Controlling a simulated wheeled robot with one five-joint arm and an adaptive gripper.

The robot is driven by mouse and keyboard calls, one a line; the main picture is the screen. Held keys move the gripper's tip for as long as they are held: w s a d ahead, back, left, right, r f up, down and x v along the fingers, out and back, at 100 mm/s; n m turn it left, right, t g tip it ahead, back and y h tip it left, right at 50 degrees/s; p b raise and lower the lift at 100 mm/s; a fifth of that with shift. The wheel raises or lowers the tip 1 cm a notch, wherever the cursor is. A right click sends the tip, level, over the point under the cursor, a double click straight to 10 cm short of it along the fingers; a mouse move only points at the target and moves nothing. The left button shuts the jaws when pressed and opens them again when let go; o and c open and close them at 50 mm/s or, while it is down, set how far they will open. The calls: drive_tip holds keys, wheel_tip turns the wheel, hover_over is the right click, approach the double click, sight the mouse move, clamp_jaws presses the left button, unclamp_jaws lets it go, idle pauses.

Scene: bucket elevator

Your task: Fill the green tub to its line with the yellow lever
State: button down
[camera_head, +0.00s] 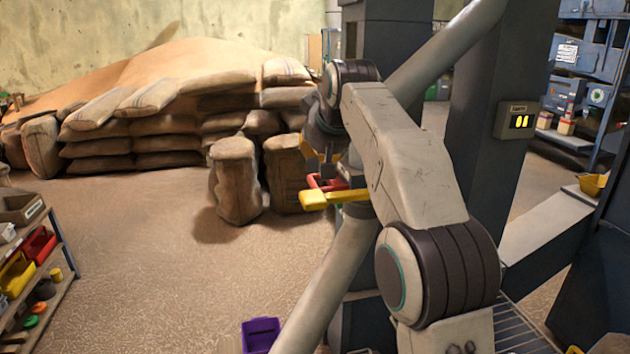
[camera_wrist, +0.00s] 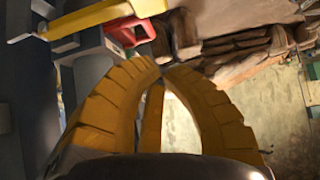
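The yellow lever (camera_head: 330,198) sticks out to the left from the machine's grey column, behind my arm in the head view. It also shows at the top left of the wrist view (camera_wrist: 85,18). My gripper (camera_wrist: 160,68) has yellow-brown fingers that curve together at their tips, with nothing seen between them. In the head view its end hangs just above the lever, partly hidden by my arm, and contact cannot be told. A red part (camera_head: 325,182) sits right by the lever. I cannot make out the green tub or its line.
A purple tub (camera_head: 261,335) stands on the floor at the bottom. A grey slanted pipe (camera_head: 335,265) runs down beside my arm. A small display (camera_head: 521,122) with yellow digits is on the right column. Sacks (camera_head: 165,140) are piled behind. A shelf (camera_head: 60,290) stands left; floor between is clear.

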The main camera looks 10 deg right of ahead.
drive_tip(key=shift+s, duration=0.3)
idle(0.4)
drive_tip(key=p, duration=0.3)
hover_over(310, 193)
drive_tip(key=s, duration=0.2)
wheel_tip(310, 193, down, 7)
drive_tip(key=shift+f, duration=0.15)
drive_tip(key=shift+s+f+p, duration=0.15)
drive_tip(key=shift+f+p, duration=0.3)
drive_tip(key=shift+f, duration=1.4)
drive_tip(key=shift+f, duration=0.1)
